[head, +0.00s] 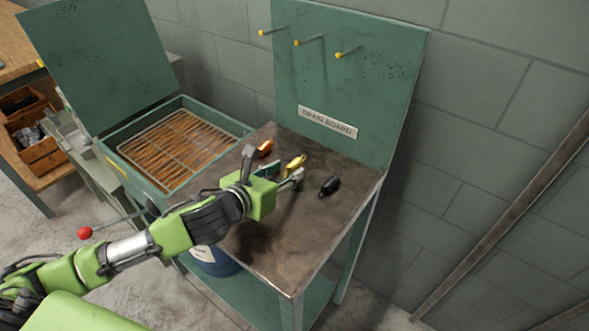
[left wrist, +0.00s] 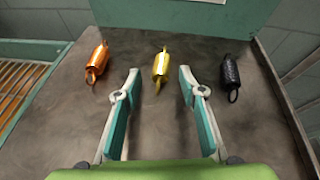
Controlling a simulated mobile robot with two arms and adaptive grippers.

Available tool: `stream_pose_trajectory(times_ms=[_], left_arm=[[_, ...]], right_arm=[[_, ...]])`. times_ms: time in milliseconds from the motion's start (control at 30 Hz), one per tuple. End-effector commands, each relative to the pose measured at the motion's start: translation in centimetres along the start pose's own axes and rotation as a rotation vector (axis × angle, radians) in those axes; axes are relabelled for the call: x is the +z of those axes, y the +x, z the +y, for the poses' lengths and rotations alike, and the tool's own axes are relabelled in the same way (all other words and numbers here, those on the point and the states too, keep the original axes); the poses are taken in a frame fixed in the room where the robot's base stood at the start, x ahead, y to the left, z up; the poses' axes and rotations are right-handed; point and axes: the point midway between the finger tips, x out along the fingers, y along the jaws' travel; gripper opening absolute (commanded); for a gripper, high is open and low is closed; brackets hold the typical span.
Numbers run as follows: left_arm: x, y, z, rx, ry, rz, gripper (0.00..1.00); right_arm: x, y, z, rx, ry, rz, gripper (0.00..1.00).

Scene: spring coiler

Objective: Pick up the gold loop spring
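The gold loop spring (head: 296,161) lies on the dark metal bench top, between an orange spring (head: 265,147) and a black spring (head: 329,185). In the left wrist view the gold spring (left wrist: 161,66) is just beyond the fingertips, roughly centred between them. My left gripper (head: 281,172) is open and empty, with its teal-padded fingers (left wrist: 156,88) spread apart and pointing toward the gold spring. The orange spring (left wrist: 97,62) is left of the fingers and the black spring (left wrist: 231,77) is right of them. My right gripper is not in view.
A green back board (head: 352,80) with yellow-tipped pegs rises behind the bench (head: 290,240). An open green box with a wire rack (head: 180,145) stands to the left. A red-knobbed lever (head: 85,232) sticks out below it. The bench's front area is clear.

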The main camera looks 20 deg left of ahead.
Motion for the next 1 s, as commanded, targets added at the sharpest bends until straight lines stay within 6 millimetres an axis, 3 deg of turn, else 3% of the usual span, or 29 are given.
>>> stream_pose_trajectory(times_ms=[200,333,767,1000], left_arm=[[0.0,0.0,0.0,0.0,0.0,0.001,0.35],[0.0,0.0,0.0,0.0,0.0,0.001,0.01],[0.3,-0.1,0.0,0.0,0.001,-0.001,0.0],[3.0,-1.1,-0.3,-0.001,0.004,-0.006,0.0]], right_arm=[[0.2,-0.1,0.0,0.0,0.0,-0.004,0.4],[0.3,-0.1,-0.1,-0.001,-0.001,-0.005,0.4],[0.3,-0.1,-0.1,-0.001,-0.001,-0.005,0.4],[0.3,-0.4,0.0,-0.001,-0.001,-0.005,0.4]])
